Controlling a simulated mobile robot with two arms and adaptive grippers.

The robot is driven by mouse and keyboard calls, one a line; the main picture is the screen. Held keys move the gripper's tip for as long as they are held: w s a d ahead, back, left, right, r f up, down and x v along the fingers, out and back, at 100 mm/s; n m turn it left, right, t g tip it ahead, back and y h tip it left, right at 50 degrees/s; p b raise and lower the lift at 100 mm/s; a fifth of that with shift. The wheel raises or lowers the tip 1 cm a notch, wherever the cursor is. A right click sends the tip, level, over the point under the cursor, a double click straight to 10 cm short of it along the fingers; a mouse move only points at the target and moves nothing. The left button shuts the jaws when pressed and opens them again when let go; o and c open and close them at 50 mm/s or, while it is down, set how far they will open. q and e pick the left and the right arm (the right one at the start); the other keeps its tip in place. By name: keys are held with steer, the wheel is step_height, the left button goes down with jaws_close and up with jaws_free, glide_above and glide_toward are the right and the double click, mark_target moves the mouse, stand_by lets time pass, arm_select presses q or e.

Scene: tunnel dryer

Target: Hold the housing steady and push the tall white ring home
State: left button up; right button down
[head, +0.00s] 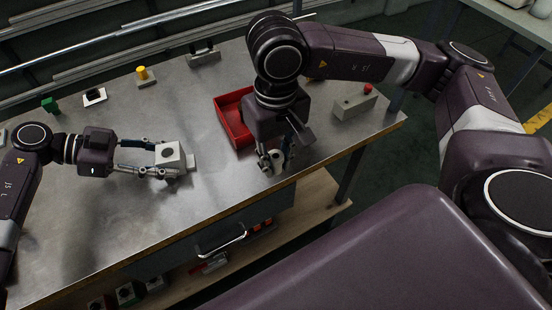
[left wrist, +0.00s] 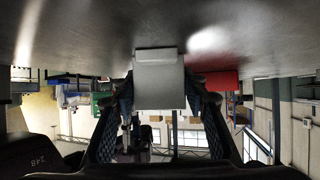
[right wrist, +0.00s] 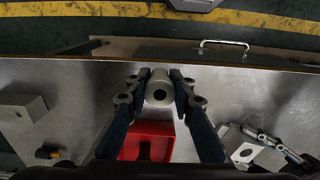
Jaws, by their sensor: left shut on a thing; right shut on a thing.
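The housing (head: 168,150) is a pale square block with a round dark hole in its top, on the steel table. My left gripper (head: 160,158) is shut on its sides. The housing fills the middle of the left wrist view (left wrist: 160,90) between the fingers, and shows at lower right in the right wrist view (right wrist: 245,153). The tall white ring (right wrist: 159,88) is a pale cylinder with a small hole in its end. My right gripper (right wrist: 156,90) is shut on it, apart from the housing and to its right in the head view. Whether the ring touches the table is unclear.
A red tray (head: 229,120) stands behind the ring. A grey box with a red button (head: 354,103) is at the right. A yellow-topped block (head: 145,77), a green block (head: 50,105) and a white plate with a dark centre (head: 94,96) lie at the back. Bare table lies between the grippers.

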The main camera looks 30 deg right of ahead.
stand_by(0.5)
steer(key=w+a+r, duration=0.4)
steer(key=w+a, duration=0.5)
steer(key=w, duration=0.1)
glide_toward(163, 146)
steer(key=shift+s+d+r, duration=0.1)
steer(key=shift+s+r, duration=0.05)
steer(key=shift+s, duration=0.45)
steer(key=shift+s+d+r, duration=0.1)
steer(key=shift+s, duration=0.5)
steer(key=shift+f, duration=2.9)
steer(key=shift+f, duration=1)
steer(key=c, duration=1.6)
jaws_free()
